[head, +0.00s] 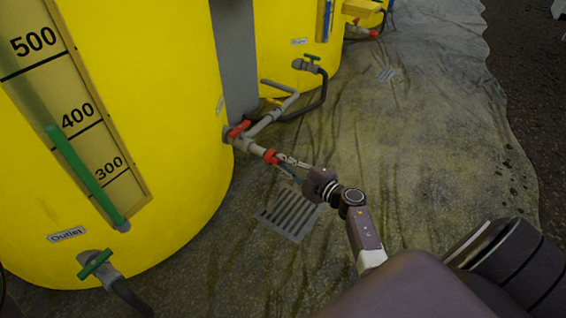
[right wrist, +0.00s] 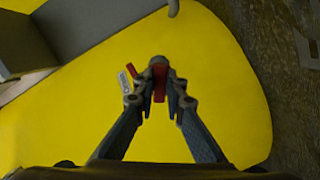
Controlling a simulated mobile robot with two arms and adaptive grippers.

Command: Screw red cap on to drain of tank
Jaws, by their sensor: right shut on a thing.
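The large yellow tank (head: 150,130) has a grey drain pipe (head: 256,149) low on its side, with a red valve handle (head: 238,129). The red cap (head: 270,157) is at the outer end of this pipe, in line with it. I cannot tell whether it is threaded on. My right gripper (head: 280,160) is shut on the red cap. In the right wrist view the cap (right wrist: 159,85) sits between the fingertips (right wrist: 160,97), in front of the grey pipe end (right wrist: 158,63). The left gripper is not in view.
A grey branch pipe (head: 274,113) and a black hose run behind the drain. A floor grate (head: 290,215) lies below my right gripper. A green-handled outlet valve (head: 95,263) is at lower left. More yellow tanks stand behind. The floor sheet to the right is clear.

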